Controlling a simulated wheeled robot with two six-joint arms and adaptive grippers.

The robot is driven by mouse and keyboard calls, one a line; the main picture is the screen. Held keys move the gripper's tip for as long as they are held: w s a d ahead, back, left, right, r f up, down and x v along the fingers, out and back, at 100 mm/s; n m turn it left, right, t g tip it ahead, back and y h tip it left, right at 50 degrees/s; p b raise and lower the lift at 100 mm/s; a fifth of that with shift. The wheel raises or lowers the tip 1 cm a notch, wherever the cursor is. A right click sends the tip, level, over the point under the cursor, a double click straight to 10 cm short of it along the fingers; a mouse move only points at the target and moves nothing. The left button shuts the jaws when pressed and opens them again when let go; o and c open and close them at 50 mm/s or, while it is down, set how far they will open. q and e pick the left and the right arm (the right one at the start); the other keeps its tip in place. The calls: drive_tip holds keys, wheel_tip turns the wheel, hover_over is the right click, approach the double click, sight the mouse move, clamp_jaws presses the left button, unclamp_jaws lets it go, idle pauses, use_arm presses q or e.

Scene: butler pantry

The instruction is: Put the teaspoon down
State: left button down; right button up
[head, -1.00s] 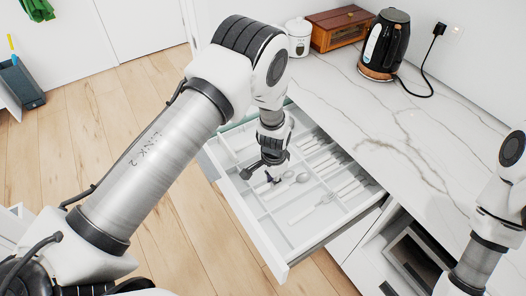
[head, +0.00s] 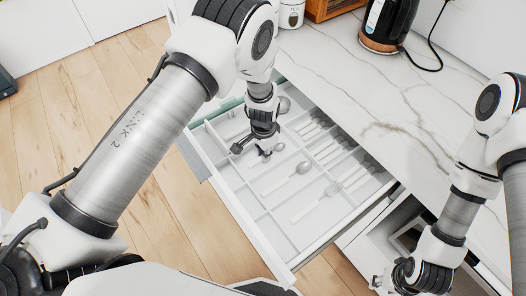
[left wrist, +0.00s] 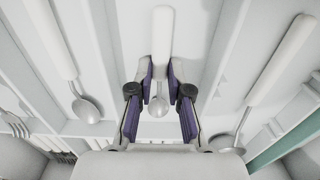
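The teaspoon (left wrist: 160,35) has a white handle and a small metal bowl. In the left wrist view it lies between the fingertips of my left gripper (left wrist: 159,72), which are closed in on its handle. In the head view my left gripper (head: 251,152) is low inside the open drawer, with the teaspoon's bowl (head: 278,147) beside it. I cannot tell whether the teaspoon touches the drawer floor. My right gripper (head: 388,283) is at the lower right, partly cut off; its fingers are too unclear to judge.
The drawer (head: 238,206) has white dividers. A larger spoon (head: 302,168) and several forks (head: 335,188) lie in other compartments. Another spoon (left wrist: 225,143) lies to the right in the wrist view. A kettle (head: 385,25) and canister (head: 291,14) stand on the marble worktop.

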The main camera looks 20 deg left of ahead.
use_arm(q)
drive_tip(key=c, duration=1.2)
unclamp_jaws()
drive_tip(key=shift+o, duration=0.5)
drive_tip(key=shift+w+f, duration=0.15)
drive_tip(key=shift+r, duration=0.5)
wheel_tip(320, 180, up, 12)
drive_tip(key=b, duration=0.1)
drive_tip(key=shift+f, duration=0.2)
